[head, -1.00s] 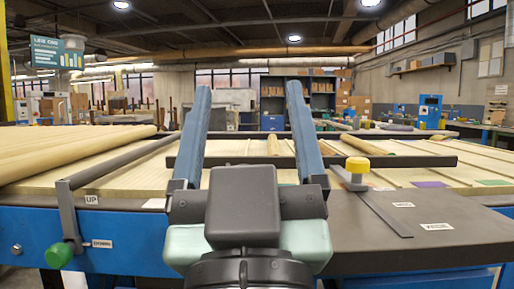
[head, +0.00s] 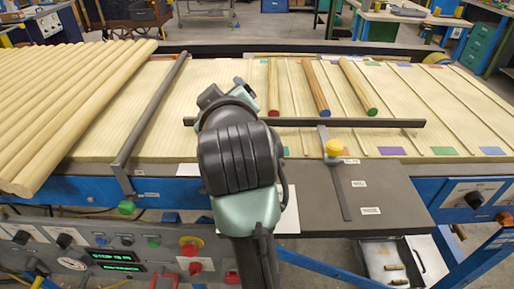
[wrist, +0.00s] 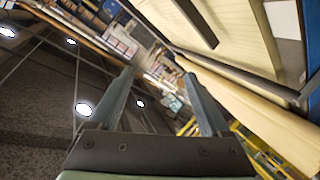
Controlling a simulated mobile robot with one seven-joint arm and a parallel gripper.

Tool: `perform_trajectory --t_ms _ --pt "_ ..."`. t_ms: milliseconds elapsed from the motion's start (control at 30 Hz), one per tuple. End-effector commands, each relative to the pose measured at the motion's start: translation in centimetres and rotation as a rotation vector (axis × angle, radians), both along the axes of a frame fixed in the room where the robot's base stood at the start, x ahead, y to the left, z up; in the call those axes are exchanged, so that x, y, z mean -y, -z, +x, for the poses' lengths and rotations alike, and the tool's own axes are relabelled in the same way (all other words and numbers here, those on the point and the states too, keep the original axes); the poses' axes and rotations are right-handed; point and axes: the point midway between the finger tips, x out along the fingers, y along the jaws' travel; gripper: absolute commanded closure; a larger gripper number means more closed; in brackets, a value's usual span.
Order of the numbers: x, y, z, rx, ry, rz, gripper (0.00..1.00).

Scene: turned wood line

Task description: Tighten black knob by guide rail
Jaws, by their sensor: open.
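The long dark guide rail (head: 370,123) lies across the pale wooden slats. A yellow-topped knob (head: 333,147) stands on a dark slotted bar beside the rail. I see no black knob right at the rail; a black knob (head: 474,200) sits on the blue front panel at right. My gripper shows in the wrist view (wrist: 157,68) with its two blue-grey fingers apart and nothing between them. In the head view my arm stands left of the yellow knob and hides part of the rail; the fingers are not clear there.
Wooden rods (head: 65,100) fill the left. Three colour-tipped dowels (head: 315,88) lie behind the rail. A control panel (head: 110,250) with black knobs is below left. The grey plate (head: 385,200) at front right is mostly clear.

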Motion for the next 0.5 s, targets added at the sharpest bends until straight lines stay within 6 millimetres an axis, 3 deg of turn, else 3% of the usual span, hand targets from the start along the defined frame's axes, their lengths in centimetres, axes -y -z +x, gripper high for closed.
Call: perform_trajectory --t_ms 33,267,500 --pt "0.1 -1.5 0.2 -0.055 -0.011 -0.039 0.19" --pt "0.3 -0.6 0.0 -0.306 -0.093 -0.221 0.19" --pt "1.5 -0.3 -2.1 -0.571 -0.208 -0.393 0.19"
